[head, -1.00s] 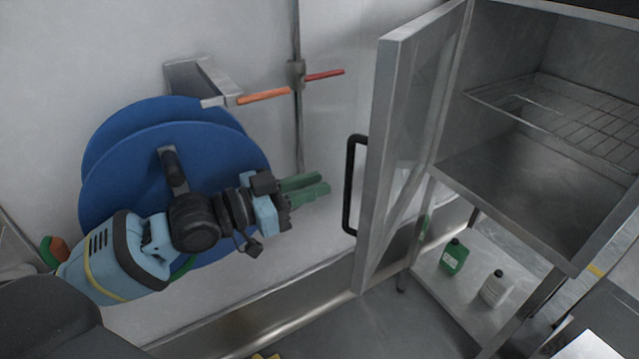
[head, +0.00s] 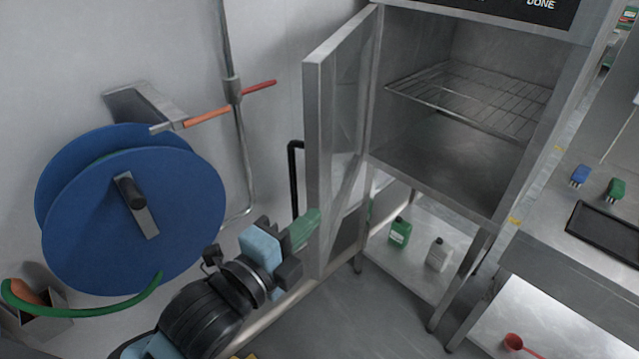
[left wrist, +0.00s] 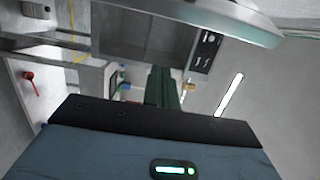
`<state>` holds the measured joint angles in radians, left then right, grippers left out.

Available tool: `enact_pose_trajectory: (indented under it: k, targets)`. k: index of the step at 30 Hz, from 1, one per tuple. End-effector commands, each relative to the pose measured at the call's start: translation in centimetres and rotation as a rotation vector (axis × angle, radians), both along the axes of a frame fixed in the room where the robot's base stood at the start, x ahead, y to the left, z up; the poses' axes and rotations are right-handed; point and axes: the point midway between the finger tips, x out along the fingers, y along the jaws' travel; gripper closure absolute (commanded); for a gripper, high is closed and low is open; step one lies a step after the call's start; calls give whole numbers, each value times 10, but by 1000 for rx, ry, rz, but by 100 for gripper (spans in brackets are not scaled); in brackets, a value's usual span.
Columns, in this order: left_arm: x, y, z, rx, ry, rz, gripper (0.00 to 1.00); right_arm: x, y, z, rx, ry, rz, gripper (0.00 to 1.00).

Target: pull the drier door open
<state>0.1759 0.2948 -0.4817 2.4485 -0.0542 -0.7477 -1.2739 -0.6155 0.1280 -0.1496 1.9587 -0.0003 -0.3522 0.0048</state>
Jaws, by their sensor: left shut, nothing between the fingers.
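The drier door (head: 318,150) is a steel framed panel with a window. It stands swung wide open at the left side of the drier (head: 450,165), and the chamber shows open. Its black bar handle (head: 295,180) is on the door's outer face, to the left. My left gripper (head: 305,228) has green fingers, shut and empty. In the head view they overlap the lower part of the door, below the handle; I cannot tell whether they touch it. The shut fingers also show in the left wrist view (left wrist: 162,88). My right gripper is not in view.
A wire rack (head: 470,95) sits inside the drier. A steel counter (head: 590,235) is at right.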

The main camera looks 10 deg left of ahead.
Motion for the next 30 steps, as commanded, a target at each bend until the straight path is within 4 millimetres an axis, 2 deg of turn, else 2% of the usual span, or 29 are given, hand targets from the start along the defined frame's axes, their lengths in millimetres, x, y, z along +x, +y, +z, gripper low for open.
enact_pose_trajectory:
  k: [5,8,23,30]
  targets:
    - [4,-2,-1,-1,2,-1,100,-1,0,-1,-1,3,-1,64]
    - [13,-6,0,-3,0,-1,100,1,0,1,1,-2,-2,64]
    - [90,-45,0,-4,2,-2,100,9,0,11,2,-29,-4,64]
    - [94,-14,0,-1,0,-1,100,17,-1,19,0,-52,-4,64]
